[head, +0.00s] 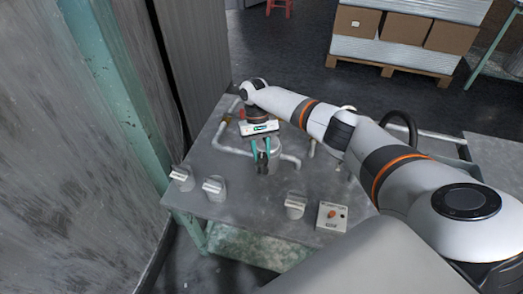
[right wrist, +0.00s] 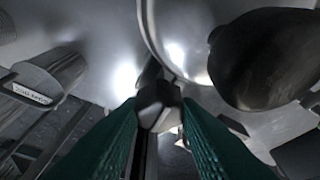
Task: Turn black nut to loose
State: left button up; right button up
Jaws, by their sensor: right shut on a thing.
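The black nut (right wrist: 158,106) shows in the right wrist view as a dark, faceted piece between my right gripper's two green fingers. In the head view it is a small dark shape (head: 262,161) at the fingertips, partly covered by them. My right gripper (head: 263,150) reaches down over the table and is shut on the nut; it also shows in the right wrist view (right wrist: 160,112). Pale tubing (head: 232,151) runs along the table beside it. A shiny curved surface (right wrist: 170,50) lies just beyond the nut. My left gripper is out of view.
The grey table (head: 245,212) carries several light knobs, such as one at its left corner (head: 181,178) and one at the front (head: 295,205). A control box with a red button (head: 332,215) sits at the front right. A large dark rounded part (right wrist: 265,60) is close to the gripper.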

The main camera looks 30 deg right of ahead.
jog(key=o, duration=1)
jog(key=shift+d, duration=0.1)
